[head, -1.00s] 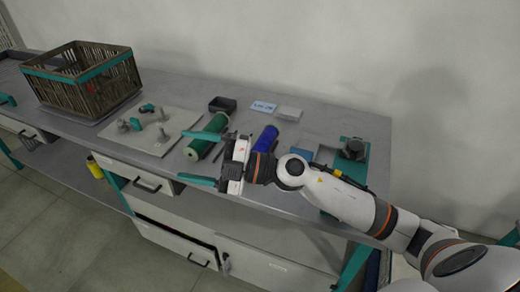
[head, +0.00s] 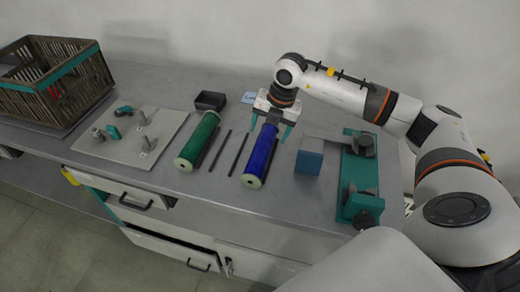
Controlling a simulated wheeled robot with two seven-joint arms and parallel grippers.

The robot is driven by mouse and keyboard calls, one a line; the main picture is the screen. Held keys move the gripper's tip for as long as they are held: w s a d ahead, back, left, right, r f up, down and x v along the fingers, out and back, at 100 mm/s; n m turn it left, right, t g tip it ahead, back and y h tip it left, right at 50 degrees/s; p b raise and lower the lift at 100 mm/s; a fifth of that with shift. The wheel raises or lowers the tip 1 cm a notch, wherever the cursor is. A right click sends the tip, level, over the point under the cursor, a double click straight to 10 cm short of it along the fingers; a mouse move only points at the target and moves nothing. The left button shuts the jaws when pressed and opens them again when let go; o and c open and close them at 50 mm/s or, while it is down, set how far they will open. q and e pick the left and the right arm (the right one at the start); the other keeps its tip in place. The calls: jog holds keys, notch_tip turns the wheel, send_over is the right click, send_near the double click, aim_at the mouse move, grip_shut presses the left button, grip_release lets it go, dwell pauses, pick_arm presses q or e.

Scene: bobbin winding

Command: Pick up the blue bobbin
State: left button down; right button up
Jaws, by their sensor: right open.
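The blue bobbin (head: 259,157) lies on the grey bench, a long blue cylinder with a pale end facing the front edge. My right gripper (head: 269,132) is open and points down at the far end of the blue bobbin, with one teal finger on each side of it. The gripper body hides the bobbin's far end. I cannot tell whether the fingers touch it. My left gripper is not in view.
A green bobbin (head: 198,142) lies to the left, with thin dark rods (head: 238,152) between the two. A blue block (head: 308,163) and a teal fixture (head: 356,175) stand to the right. A pegged board (head: 130,140), a black tray (head: 211,100) and a slatted crate (head: 55,85) are further left.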

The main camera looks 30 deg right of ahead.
aim_at(264, 144)
jog(key=shift+x, duration=1)
jog(key=shift+w+f, duration=0.15)
jog(key=shift+f, duration=0.1)
jog(key=p+x, duration=0.1)
jog(key=x, duration=0.3)
jog(key=shift+w+d+f, duration=0.1)
jog(key=shift+f, duration=0.35)
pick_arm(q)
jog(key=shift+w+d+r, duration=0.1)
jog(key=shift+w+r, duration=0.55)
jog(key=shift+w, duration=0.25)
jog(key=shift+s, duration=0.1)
pick_arm(e)
jog(key=shift+c, duration=0.5)
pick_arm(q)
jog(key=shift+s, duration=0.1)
pick_arm(e)
jog(key=c, duration=1.1)
